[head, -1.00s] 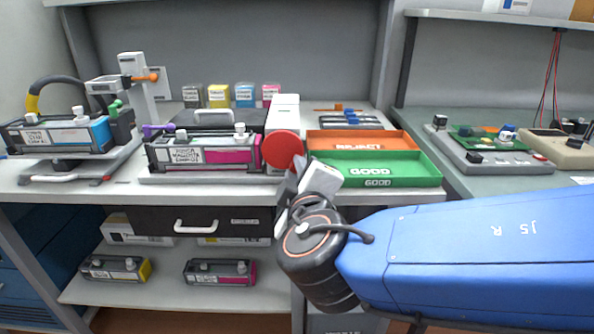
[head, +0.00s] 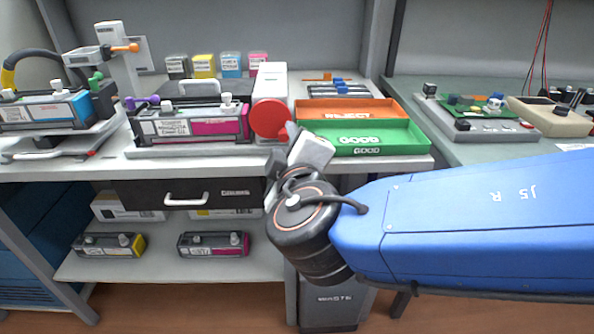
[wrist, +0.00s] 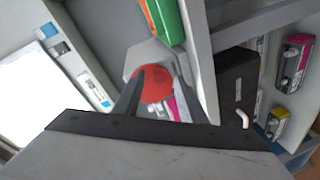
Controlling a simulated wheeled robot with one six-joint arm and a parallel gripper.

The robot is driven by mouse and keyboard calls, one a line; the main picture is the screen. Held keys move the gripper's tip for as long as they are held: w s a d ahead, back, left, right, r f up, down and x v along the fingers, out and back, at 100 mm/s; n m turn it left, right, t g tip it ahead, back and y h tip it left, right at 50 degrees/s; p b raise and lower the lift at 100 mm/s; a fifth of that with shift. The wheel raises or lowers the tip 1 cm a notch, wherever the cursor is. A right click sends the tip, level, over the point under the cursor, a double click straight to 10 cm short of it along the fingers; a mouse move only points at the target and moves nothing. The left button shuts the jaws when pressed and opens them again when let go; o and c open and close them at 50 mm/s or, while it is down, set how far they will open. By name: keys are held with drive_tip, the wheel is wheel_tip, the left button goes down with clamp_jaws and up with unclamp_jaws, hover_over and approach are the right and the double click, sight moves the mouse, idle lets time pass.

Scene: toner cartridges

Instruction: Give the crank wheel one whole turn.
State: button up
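The crank wheel is a red disc (head: 269,118) on the front of a white box-shaped unit (head: 270,82) at the bench's front edge. A small red piece, perhaps its handle, shows at the disc's lower right. My gripper (head: 290,147) is just below and right of the wheel in the head view; its fingertips are hard to make out there. In the wrist view the two dark fingers (wrist: 160,68) stand apart, with the red wheel (wrist: 155,88) showing between them. I cannot tell whether they touch it. Part of the wheel is hidden behind the fingers.
The green GOOD tray (head: 400,140) and orange REJECT tray (head: 350,108) lie right of the wheel. A magenta toner cartridge (head: 215,124) in a cradle stands close on the left. A black drawer with a white handle (head: 186,199) is below. Open floor lies in front.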

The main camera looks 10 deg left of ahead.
drive_tip(key=v, duration=1.6)
drive_tip(key=shift+o, duration=0.2)
